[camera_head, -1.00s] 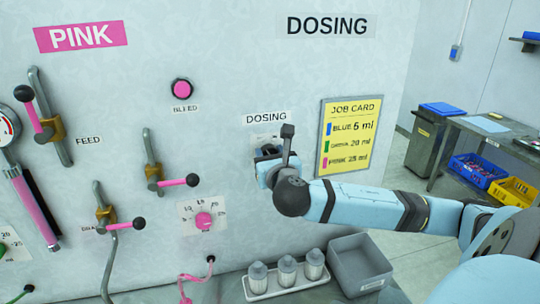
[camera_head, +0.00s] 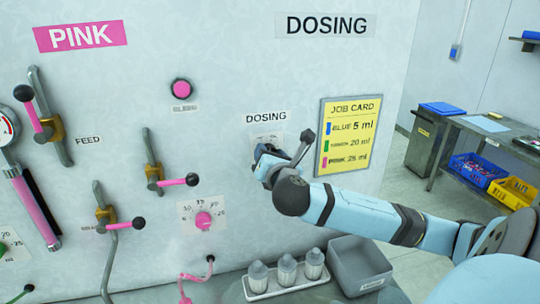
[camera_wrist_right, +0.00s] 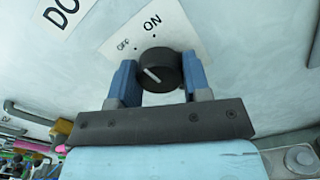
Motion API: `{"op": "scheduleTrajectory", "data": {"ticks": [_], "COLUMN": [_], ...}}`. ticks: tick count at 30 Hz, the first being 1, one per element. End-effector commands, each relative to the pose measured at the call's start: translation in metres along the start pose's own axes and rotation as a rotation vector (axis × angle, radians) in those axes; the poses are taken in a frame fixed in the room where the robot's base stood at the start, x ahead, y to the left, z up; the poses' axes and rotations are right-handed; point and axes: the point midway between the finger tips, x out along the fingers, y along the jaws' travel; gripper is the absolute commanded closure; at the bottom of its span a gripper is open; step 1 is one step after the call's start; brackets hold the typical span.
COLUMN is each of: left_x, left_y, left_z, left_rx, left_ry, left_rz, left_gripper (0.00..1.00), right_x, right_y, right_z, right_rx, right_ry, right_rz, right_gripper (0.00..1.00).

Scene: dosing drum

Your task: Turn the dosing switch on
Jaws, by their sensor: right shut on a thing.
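The dosing switch is a round black knob (camera_wrist_right: 161,70) with a white pointer line, on a white plate (camera_wrist_right: 160,33) marked OFF and ON. The pointer line slants from upper left to lower right; I cannot tell for certain which mark it points at. My right gripper (camera_wrist_right: 155,82) is shut on the knob, with one blue finger on each side. In the head view my right gripper (camera_head: 262,165) is at the panel below the DOSING label (camera_head: 265,117) and hides the knob. My left gripper is not in view.
A yellow job card (camera_head: 344,136) hangs just right of my right gripper. Below stand a white tray (camera_head: 290,287) with 3 capped bottles and a grey bin (camera_head: 360,262). Pink-handled valves (camera_head: 165,183) and a pink dial (camera_head: 203,220) are to the left.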

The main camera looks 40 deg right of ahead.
Motion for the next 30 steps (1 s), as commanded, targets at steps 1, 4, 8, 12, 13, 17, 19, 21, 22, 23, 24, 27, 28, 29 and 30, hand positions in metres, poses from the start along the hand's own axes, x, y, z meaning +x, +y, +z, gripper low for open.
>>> {"op": "scheduleTrajectory", "data": {"ticks": [1, 4, 8, 12, 13, 17, 19, 21, 22, 23, 24, 27, 28, 29, 30], "left_x": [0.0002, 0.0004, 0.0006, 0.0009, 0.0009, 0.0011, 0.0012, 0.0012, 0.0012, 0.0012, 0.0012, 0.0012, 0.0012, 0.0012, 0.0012], "left_y": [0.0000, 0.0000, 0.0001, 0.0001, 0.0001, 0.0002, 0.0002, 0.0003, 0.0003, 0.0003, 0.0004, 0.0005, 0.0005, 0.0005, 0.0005], "left_z": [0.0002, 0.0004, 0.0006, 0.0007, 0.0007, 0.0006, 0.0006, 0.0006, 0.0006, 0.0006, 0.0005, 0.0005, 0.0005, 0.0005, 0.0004], "left_rx": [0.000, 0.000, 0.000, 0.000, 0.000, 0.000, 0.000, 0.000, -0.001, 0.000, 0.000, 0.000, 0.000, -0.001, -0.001], "left_ry": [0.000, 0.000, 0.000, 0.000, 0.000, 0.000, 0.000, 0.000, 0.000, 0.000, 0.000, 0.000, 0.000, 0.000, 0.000], "left_rz": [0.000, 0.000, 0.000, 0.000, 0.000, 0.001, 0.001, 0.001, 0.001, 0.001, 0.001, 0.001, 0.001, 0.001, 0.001], "left_gripper": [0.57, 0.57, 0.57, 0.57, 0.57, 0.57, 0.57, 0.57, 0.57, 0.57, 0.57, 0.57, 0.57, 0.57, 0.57], "right_x": [0.0004, 0.0004, 0.0005, 0.0005, 0.0005, 0.0006, 0.0007, 0.0007, 0.0006, 0.0006, 0.0007, 0.0007, 0.0007, 0.0008, 0.0008], "right_y": [-0.0002, -0.0003, 0.0000, 0.0000, 0.0000, 0.0003, 0.0002, 0.0004, 0.0005, 0.0005, 0.0006, 0.0006, 0.0006, 0.0006, 0.0007], "right_z": [0.0004, 0.0006, 0.0009, 0.0009, 0.0010, 0.0014, 0.0018, 0.0017, 0.0017, 0.0018, 0.0019, 0.0022, 0.0023, 0.0024, 0.0025], "right_rx": [0.045, 0.139, 0.253, 0.358, 0.378, 0.452, 0.484, 0.508, 0.517, 0.526, 0.535, 0.550, 0.553, 0.556, 0.558], "right_ry": [-0.001, -0.002, -0.002, -0.002, -0.002, -0.003, -0.004, -0.004, -0.004, -0.004, -0.004, -0.004, -0.004, -0.005, -0.005], "right_rz": [-0.001, -0.002, -0.001, -0.001, -0.001, 0.000, 0.000, 0.000, 0.000, 0.000, 0.001, 0.002, 0.002, 0.002, 0.002], "right_gripper": [0.80, 0.80, 0.80, 0.80, 0.80, 0.80, 0.80, 0.80, 0.80, 0.80, 0.80, 0.80, 0.80, 0.80, 0.80]}}
